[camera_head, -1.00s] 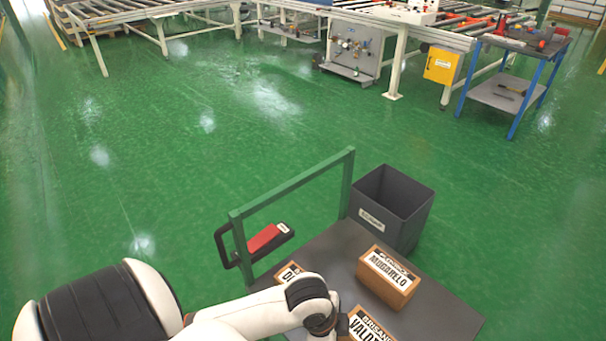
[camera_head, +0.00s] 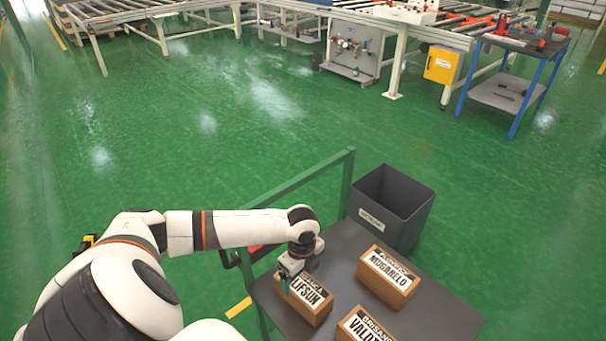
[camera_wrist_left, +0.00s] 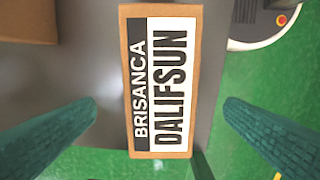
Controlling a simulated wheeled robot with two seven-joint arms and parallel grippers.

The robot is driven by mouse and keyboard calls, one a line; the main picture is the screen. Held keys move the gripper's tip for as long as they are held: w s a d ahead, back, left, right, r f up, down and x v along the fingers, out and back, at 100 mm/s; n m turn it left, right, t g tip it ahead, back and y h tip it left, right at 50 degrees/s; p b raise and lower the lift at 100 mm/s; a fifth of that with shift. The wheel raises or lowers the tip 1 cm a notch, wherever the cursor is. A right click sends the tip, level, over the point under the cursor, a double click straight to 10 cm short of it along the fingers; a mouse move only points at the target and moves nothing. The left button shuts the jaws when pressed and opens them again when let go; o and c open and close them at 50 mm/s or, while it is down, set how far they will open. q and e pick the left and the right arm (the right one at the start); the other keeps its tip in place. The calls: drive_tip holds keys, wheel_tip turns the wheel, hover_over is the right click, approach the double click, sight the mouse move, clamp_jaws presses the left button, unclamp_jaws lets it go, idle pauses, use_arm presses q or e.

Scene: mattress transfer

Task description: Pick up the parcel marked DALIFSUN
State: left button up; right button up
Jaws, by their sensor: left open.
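The parcel marked DALIFSUN (camera_head: 308,300) is a brown box with a white label, lying on the dark cart top (camera_head: 345,240) near its left side. The arm hides part of its label in the head view. In the left wrist view the parcel (camera_wrist_left: 163,80) shows its whole label, which reads BRISANCA DALIFSUN. My left gripper (camera_head: 287,287) is just above the parcel. Its two green fingers (camera_wrist_left: 160,115) are open, one on each side of the parcel, and do not appear to touch it. My right gripper is not in view.
The MUGARELO parcel (camera_head: 388,277) and the VALD-marked parcel (camera_head: 365,328) lie to the right on the cart. A dark grey bin (camera_head: 400,215) stands behind them. A green rail (camera_head: 300,178) rises along the cart's far left edge. Open green floor lies beyond.

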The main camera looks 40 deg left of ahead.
sight(303, 285)
use_arm(q)
drive_tip(key=f, duration=0.5)
drive_tip(key=shift+d+f, duration=0.3)
drive_tip(key=shift+f, duration=0.1)
drive_tip(key=shift+r, duration=0.1)
drive_tip(key=c, duration=1.3)
